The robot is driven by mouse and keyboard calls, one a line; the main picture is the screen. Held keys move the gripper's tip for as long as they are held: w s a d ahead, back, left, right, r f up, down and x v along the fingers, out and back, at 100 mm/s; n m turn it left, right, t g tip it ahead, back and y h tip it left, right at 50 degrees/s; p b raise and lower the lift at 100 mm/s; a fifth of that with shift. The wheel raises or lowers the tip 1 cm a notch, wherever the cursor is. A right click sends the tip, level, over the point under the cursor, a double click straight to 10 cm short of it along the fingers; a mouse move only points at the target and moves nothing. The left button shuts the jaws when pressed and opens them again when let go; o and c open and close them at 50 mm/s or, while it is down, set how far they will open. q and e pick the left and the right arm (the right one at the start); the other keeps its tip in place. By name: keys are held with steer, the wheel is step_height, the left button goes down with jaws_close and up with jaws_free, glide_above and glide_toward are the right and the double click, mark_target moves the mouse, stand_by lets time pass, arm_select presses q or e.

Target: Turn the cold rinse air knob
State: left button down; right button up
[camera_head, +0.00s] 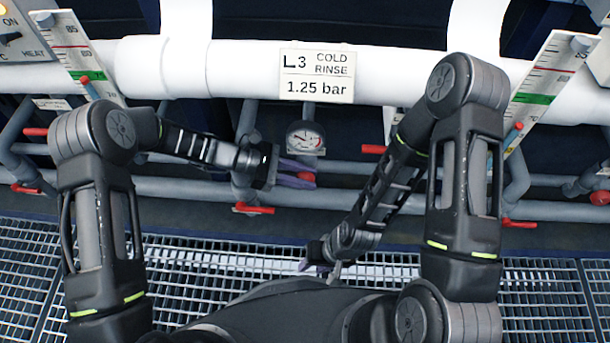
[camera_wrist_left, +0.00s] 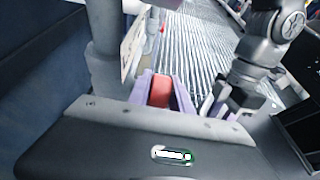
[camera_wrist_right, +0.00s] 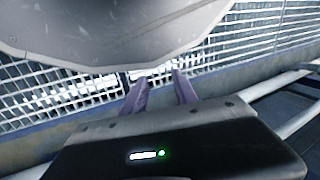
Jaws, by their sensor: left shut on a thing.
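The cold rinse air knob is red and sits below the gauge; a little of it shows in the head view (camera_head: 308,177). My left gripper (camera_head: 298,173) is shut on the knob, with purple fingers on both sides. The left wrist view shows the red knob (camera_wrist_left: 160,90) between the fingers. The sign (camera_head: 317,76) above reads "L3 COLD RINSE 1.25 bar". A round gauge (camera_head: 305,138) stands just above the left gripper. My right gripper (camera_head: 310,268) is low over the grating; the right wrist view shows its fingers (camera_wrist_right: 160,92) apart with nothing between them.
Red-handled valves are near the gripper: one lever (camera_head: 253,209) below left, another (camera_head: 373,149) to the right. A thick white pipe (camera_head: 230,68) runs across above. Scale boards (camera_head: 540,85) stand at both sides. Metal grating (camera_head: 215,265) covers the floor.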

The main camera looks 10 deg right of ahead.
arm_select(q)
steer(key=shift+f, duration=0.1)
arm_select(e)
steer(key=shift+f, duration=0.2)
arm_select(q)
steer(key=shift+a+f+h+b, duration=0.15)
steer(key=shift+h+b, duration=0.45)
steer(key=shift+b, duration=0.35)
steer(key=h+b, duration=0.2)
steer(key=b, duration=0.1)
steer(key=g+h+b, duration=0.1)
steer(key=h+b, duration=0.1)
steer(key=b, duration=0.1)
steer(key=shift+w+a+f+h, duration=0.15)
steer(key=shift+a+h, duration=0.05)
steer(key=shift+h, duration=0.1)
steer(key=shift+r+g+h+b, duration=0.25)
steer(key=shift+g+h+b, duration=0.25)
steer(key=shift+b, duration=0.45)
arm_select(e)
step_height(320, 180, down, 10)
steer(key=w+d, duration=0.1)
steer(key=w, duration=0.1)
steer(key=shift+d+r+t, duration=0.15)
steer(key=shift+r+t, duration=0.05)
steer(key=shift+t, duration=0.1)
arm_select(q)
steer(key=c, duration=1.4)
jaws_free()
steer(key=shift+c, duration=0.2)
